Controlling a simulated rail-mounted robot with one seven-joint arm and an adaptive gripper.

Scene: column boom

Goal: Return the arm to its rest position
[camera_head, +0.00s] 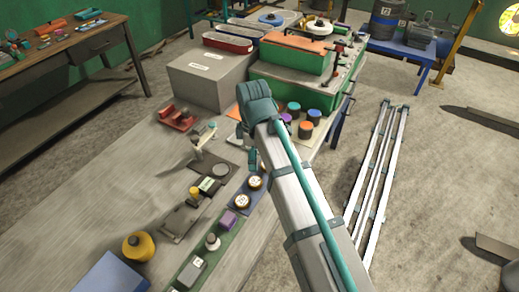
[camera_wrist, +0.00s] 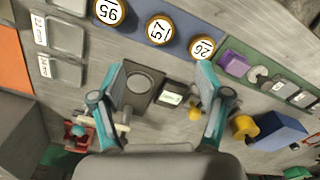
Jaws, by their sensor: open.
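My arm (camera_head: 300,205) reaches from the bottom of the head view up over the table, with its teal wrist bent down. My gripper (camera_wrist: 162,85) is open in the wrist view, its two teal fingers wide apart with nothing held between them. It is above the table, over a dark square plate with a round disc (camera_wrist: 139,82) and a small device with a pale display (camera_wrist: 171,95). In the head view my gripper is mostly hidden behind the wrist and arm. The gap between fingertips and table cannot be judged exactly.
The table (camera_head: 105,205) holds a large grey box (camera_head: 205,78), a green case (camera_head: 290,88), a yellow round object (camera_head: 138,246) and numbered round pieces (camera_wrist: 159,30). White rails (camera_head: 378,175) lie on the floor at right. A workbench (camera_head: 70,50) stands at back left.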

